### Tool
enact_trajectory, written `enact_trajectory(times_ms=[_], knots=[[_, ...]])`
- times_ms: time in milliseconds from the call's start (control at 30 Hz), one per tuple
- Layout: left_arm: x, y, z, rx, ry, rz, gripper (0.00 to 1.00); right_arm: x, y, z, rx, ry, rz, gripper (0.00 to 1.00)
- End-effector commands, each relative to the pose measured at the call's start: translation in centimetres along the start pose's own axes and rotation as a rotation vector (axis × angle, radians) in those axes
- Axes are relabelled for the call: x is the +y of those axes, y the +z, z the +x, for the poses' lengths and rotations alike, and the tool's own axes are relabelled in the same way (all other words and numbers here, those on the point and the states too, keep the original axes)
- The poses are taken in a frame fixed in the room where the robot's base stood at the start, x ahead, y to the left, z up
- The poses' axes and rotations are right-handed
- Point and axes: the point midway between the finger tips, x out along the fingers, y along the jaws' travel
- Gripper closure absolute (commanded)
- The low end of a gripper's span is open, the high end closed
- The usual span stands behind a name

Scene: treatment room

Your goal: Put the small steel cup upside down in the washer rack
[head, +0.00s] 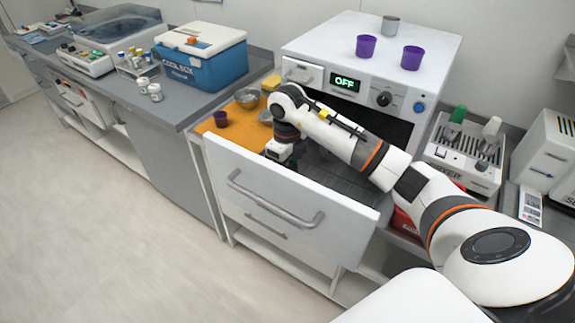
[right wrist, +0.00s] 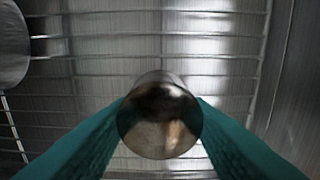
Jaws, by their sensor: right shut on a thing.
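My right gripper (head: 288,161) reaches down into the open drawer of the washer. In the right wrist view its teal fingers (right wrist: 160,128) are shut on a small steel cup (right wrist: 158,112), one on each side. The cup's round shiny end faces the camera and looks closed. The wire washer rack (right wrist: 95,65) lies below it; I cannot tell whether the cup touches the wires. In the head view the held cup is hidden by my gripper, and the dark rack (head: 335,180) shows partly behind the drawer front (head: 270,200). My left gripper is not in view.
Left of my gripper, an orange surface (head: 233,125) holds a purple cup (head: 221,118) and steel bowls (head: 247,98). On the washer top (head: 330,35) stand purple cups (head: 366,46) and a grey cup (head: 390,25). Another round metal item (right wrist: 12,45) lies at the rack's left.

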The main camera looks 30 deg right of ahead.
Motion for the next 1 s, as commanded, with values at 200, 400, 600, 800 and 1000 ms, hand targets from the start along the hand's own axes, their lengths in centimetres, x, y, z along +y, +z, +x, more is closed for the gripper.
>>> enact_trajectory(times_ms=[200,400,600,800,1000], knots=[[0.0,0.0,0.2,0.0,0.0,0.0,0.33,0.0,0.0,0.2,0.0,0.0,0.0,0.37],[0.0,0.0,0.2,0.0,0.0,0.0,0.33,0.0,0.0,0.2,0.0,0.0,0.0,0.35],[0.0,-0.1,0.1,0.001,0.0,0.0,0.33,0.0,-0.1,-0.4,0.002,0.001,0.0,0.35],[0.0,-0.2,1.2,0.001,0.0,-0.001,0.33,0.1,-0.1,-3.8,0.006,0.003,0.0,0.35],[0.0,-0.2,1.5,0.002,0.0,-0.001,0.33,0.1,-0.1,-8.6,0.005,0.005,-0.001,0.35]])
